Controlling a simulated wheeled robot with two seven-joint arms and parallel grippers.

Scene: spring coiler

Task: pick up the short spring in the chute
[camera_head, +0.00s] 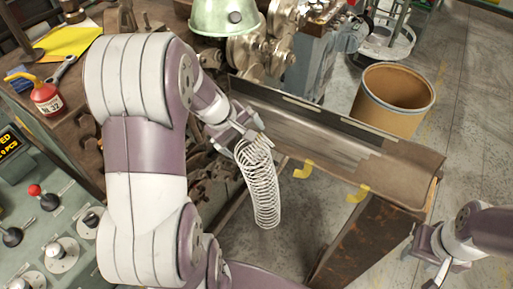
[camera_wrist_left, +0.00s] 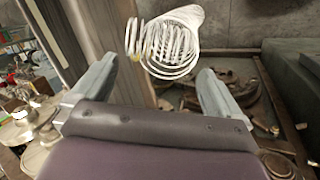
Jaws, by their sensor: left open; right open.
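The pale wire spring (camera_head: 261,190) stands out below my left gripper (camera_head: 250,131) in the head view, in front of the chute's near edge. In the left wrist view the spring (camera_wrist_left: 165,42) shows beyond and between the spread fingertips of my left gripper (camera_wrist_left: 158,80). The jaws are open, and I cannot tell whether they touch the spring or what supports it. The chute (camera_head: 330,138) is a long grey metal trough running right from behind my left gripper. My right gripper (camera_head: 432,252) is open, at the lower right, away from the chute.
A brown drum (camera_head: 393,98) stands behind the chute. A control panel (camera_head: 50,230) with knobs and a red oil can (camera_head: 46,97) are at left.

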